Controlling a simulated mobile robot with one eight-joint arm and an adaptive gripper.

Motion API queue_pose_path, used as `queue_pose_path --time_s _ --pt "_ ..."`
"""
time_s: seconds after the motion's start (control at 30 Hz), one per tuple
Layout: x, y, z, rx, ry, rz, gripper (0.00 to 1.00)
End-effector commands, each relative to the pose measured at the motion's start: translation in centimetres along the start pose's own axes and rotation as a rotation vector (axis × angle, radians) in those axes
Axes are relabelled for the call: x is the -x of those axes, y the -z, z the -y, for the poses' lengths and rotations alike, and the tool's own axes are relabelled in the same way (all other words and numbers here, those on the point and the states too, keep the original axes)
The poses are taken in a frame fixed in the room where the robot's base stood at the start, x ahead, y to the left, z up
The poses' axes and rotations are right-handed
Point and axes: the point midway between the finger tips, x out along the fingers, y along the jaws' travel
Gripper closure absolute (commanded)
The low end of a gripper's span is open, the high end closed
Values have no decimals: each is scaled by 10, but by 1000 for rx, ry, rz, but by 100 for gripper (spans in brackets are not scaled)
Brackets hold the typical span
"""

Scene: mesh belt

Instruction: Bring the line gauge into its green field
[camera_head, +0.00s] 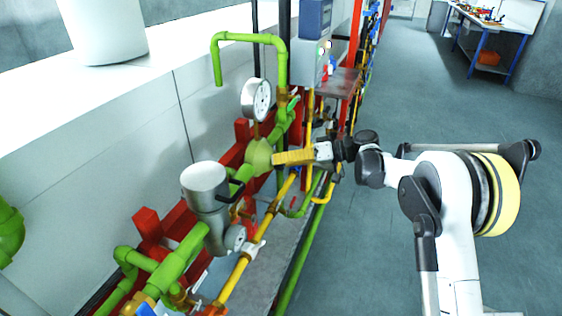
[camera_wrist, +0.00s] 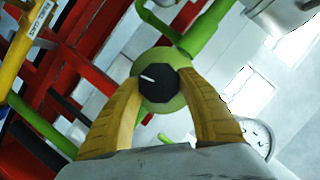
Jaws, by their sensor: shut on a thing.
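The line gauge (camera_head: 262,99) is a round white dial standing on a short stem above the green pipe in the head view. Its face is seen at a slant, and I cannot make out the needle or a green field. Part of the dial also shows at the lower right of the wrist view (camera_wrist: 260,133). My gripper (camera_head: 276,158) reaches in from the right. In the wrist view its two yellow fingers (camera_wrist: 160,90) are shut on a dark knob (camera_wrist: 158,92) with a white pointer mark, set in a round green valve body (camera_wrist: 160,60).
Green pipes (camera_head: 180,262) and a yellow pipe (camera_head: 236,278) run close around my gripper. A grey cylinder (camera_head: 205,185) stands nearer on the line. Red frame parts (camera_head: 150,226) lie behind. The floor (camera_head: 420,95) to the right is open.

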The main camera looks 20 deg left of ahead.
Motion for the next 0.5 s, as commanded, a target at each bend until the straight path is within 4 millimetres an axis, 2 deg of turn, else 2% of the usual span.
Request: queue_pose_path --time_s 0.33,0.37,0.4,0.43,0.5 --pt "-1 0 0 -2 2 0 85" --pt "-1 0 0 -1 2 0 48" --pt "-1 0 0 -1 2 0 36" --pt "-1 0 0 -1 2 0 31" --pt "0 0 0 -1 1 0 31"
